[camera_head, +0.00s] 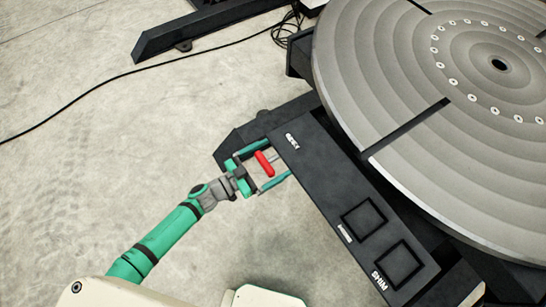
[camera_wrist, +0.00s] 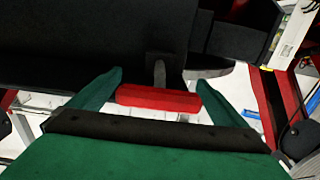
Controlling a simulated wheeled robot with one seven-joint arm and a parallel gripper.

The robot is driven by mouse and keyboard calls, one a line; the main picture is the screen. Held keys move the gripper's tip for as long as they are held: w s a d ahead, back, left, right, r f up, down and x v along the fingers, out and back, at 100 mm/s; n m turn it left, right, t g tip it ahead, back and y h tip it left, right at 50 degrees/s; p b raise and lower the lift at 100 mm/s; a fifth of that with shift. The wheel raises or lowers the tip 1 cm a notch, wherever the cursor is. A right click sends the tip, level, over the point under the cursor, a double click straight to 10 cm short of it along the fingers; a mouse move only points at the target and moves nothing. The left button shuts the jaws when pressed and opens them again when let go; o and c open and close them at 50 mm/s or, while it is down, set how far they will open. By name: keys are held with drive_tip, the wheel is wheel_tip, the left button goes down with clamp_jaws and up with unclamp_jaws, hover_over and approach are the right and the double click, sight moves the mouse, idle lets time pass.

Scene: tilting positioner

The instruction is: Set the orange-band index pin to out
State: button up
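A red T-shaped pin handle (camera_head: 264,163) sticks out on a grey shaft from the side of the dark positioner frame (camera_head: 330,165). In the wrist view the red handle (camera_wrist: 158,98) lies crosswise, with its shaft (camera_wrist: 159,72) entering a dark block behind it. No orange band can be made out on it. My gripper (camera_head: 282,163) is open around the handle, one green finger on each side.
The large round grey turntable (camera_head: 420,100) stands beside the frame at the right. Two square outlined pads (camera_head: 364,219) and white labels mark the frame's top. A black cable (camera_head: 150,70) crosses the floor. The floor (camera_head: 110,150) at the left is clear.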

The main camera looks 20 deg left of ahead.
drive_tip(key=v, duration=1.1)
drive_tip(key=shift+d, duration=0.1)
drive_tip(key=s+d+f+n+t+y, duration=0.1)
drive_tip(key=s+d+n+y, duration=0.2)
drive_tip(key=s, duration=0.6)
drive_tip(key=s+d+f+n+t+y, duration=0.1)
drive_tip(key=s+d+y, duration=0.3)
drive_tip(key=s, duration=0.4)
drive_tip(key=s+d+r+n+y, duration=0.3)
drive_tip(key=d+r, duration=0.4)
drive_tip(key=d, duration=0.4)
drive_tip(key=shift+s+r+n+y, duration=0.15)
drive_tip(key=shift+r+n+y, duration=0.1)
drive_tip(key=shift+n+y, duration=0.7)
